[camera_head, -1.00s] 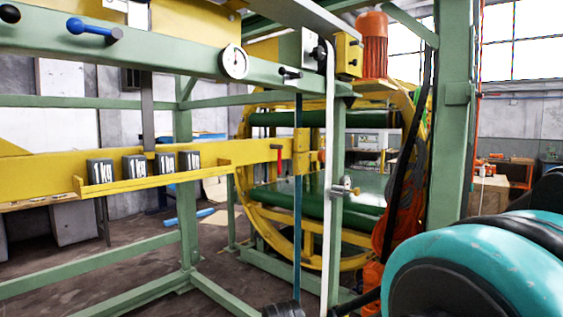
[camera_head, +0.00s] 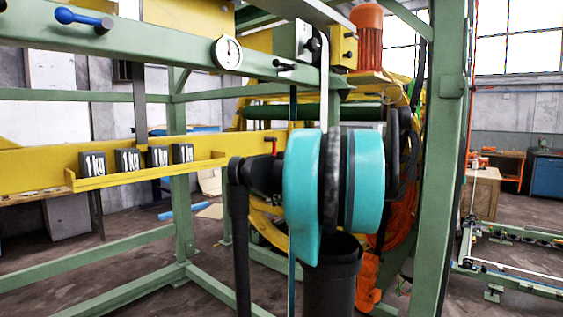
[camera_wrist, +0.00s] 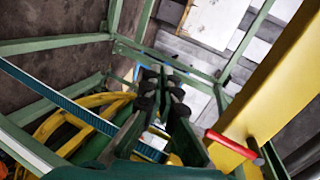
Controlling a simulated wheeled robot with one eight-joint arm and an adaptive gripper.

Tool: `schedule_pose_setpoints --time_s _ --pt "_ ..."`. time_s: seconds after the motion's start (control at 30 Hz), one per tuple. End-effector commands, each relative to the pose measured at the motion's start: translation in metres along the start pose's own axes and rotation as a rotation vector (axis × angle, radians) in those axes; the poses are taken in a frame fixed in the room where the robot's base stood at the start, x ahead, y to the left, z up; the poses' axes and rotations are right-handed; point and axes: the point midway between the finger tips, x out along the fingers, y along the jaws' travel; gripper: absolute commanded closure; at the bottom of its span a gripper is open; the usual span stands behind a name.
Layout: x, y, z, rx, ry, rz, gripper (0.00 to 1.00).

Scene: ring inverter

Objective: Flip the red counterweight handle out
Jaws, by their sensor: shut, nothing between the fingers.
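The red counterweight handle (camera_head: 272,142) is a small red lever at the right end of the yellow beam in the head view. It sits just above and behind my dark wrist parts. In the wrist view the red handle (camera_wrist: 231,144) is a red bar beside the yellow beam (camera_wrist: 268,90), right of my gripper. My gripper (camera_wrist: 160,84) shows in the middle of the wrist view, its dark padded fingers shut and empty. It is apart from the handle. In the head view I cannot make out the fingers clearly.
Several dark 1 kg weights (camera_head: 128,160) stand on the beam's yellow tray (camera_head: 150,174). Green frame bars (camera_head: 100,95) run above and below the beam. A blue toothed strip (camera_wrist: 70,108) and yellow ring parts (camera_wrist: 75,118) lie left of my gripper in the wrist view. A dial (camera_head: 228,53) is above.

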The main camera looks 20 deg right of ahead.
Motion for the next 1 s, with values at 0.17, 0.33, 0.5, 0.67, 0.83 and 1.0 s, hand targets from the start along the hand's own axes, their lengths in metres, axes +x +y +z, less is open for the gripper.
schedule_pose_setpoints --time_s 0.17,0.33,0.5,0.67,0.83,1.0 --pt "-0.045 -0.056 -0.089 0.119 0.107 -0.188 1.0" --pt "-0.074 -0.082 -0.129 0.171 0.157 -0.287 1.0" --pt "-0.082 -0.089 -0.14 0.184 0.17 -0.314 1.0" --pt "-0.082 -0.089 -0.139 0.183 0.17 -0.314 1.0" --pt "-0.079 -0.089 -0.139 0.183 0.168 -0.313 1.0" --pt "-0.063 -0.094 -0.142 0.182 0.166 -0.313 1.0"
